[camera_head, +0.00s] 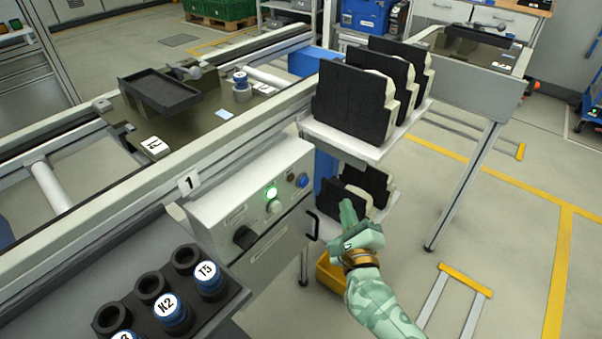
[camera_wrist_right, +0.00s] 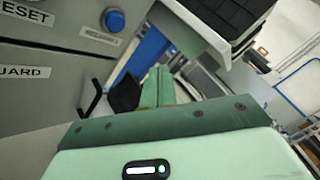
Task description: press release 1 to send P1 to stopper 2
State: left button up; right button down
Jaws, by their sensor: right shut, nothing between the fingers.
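The control box marked 1 (camera_head: 232,200) is fixed to the conveyor's front side. On it are a lit green light (camera_head: 271,192), a pale button below it, a blue button (camera_head: 302,181) and a black knob (camera_head: 244,237). The olive pallet (camera_head: 190,130), with a white tag that I cannot read surely, sits on the conveyor behind the box. My right gripper (camera_head: 346,210) is shut and empty, right of the box and apart from it. In the right wrist view its fingers (camera_wrist_right: 158,85) are together, and the blue button (camera_wrist_right: 114,20) shows at upper left. My left gripper is not in view.
A shelf (camera_head: 345,140) with several black-faced parts stands just beyond my right gripper. A black handle (camera_head: 313,225) sticks out beside the box. A dark rack (camera_head: 215,310) with blue-ringed, labelled pieces is at lower left. A yellow bin (camera_head: 330,273) is below; floor at right is open.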

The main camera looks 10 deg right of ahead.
aim_at(304, 182)
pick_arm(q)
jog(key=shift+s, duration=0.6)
pick_arm(e)
jog(key=shift+s+d+f+m, duration=0.15)
jog(key=shift+d+m, duration=0.1)
jog(key=shift+m, duration=0.15)
jog(key=shift+a, duration=0.1)
